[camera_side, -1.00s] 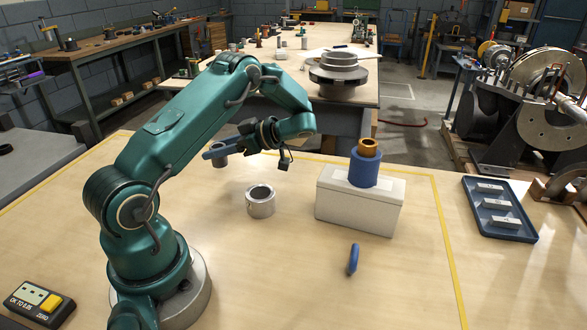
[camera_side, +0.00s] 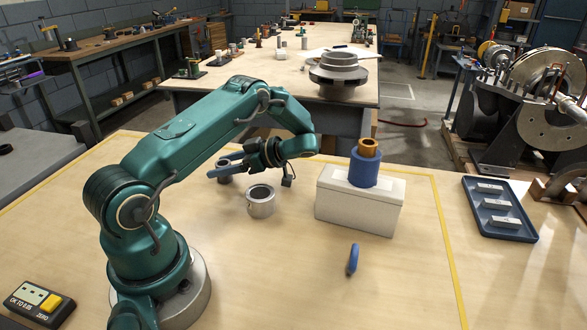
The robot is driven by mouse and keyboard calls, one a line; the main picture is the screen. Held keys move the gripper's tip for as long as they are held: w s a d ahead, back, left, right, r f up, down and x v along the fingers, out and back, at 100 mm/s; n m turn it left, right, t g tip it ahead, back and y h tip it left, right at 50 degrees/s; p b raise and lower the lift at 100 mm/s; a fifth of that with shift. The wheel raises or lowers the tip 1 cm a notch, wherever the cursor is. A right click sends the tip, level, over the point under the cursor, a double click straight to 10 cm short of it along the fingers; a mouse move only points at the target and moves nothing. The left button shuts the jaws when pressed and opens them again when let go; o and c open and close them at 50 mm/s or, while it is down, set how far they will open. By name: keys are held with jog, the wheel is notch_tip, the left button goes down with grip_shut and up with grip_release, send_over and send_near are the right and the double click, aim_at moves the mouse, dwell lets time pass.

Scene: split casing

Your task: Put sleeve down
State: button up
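A small grey sleeve (camera_side: 225,179) stands on the bench at the left, behind the silver ring-shaped part. My gripper (camera_side: 220,166) is low over it. Its two blue-grey fingers are apart, one on the near side and one on the far side of the sleeve's top. The fingers hide part of the sleeve, and I cannot tell whether they touch it. A silver hollow cylinder (camera_side: 261,204) stands upright on the bench, right of and nearer than the sleeve.
A white box (camera_side: 358,211) carries a blue cylinder (camera_side: 365,170) with a bronze bushing (camera_side: 368,146) on top. A blue tray (camera_side: 511,232) with metal blocks lies right.

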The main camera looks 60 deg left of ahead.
dwell(0.3)
jog(key=shift+r, duration=0.25)
jog(key=v, duration=0.7)
jog(key=shift+w+d, duration=0.15)
jog(key=shift+r, duration=0.1)
jog(key=s+d+r+m+t+h, duration=0.1)
jog(key=d+r+m+t, duration=0.25)
jog(key=r, duration=0.45)
jog(key=d+r+m+t+h, duration=0.1)
jog(key=d+r+m+t, duration=0.3)
jog(key=r, duration=0.3)
jog(key=s+d+f+m+t+h, duration=0.2)
jog(key=s+d+m+t+h, duration=0.1)
jog(key=d+m, duration=0.5)
jog(key=s+d+f+m+t+h, duration=0.2)
jog(key=s+d+m+t+h, duration=0.2)
jog(key=d+m, duration=0.4)
jog(key=s+m, duration=0.1)
jog(key=m, duration=0.1)
jog(key=shift+d+m+t+h, duration=0.2)
jog(key=shift+m+t+h, duration=0.1)
jog(key=shift+m+t, duration=0.05)
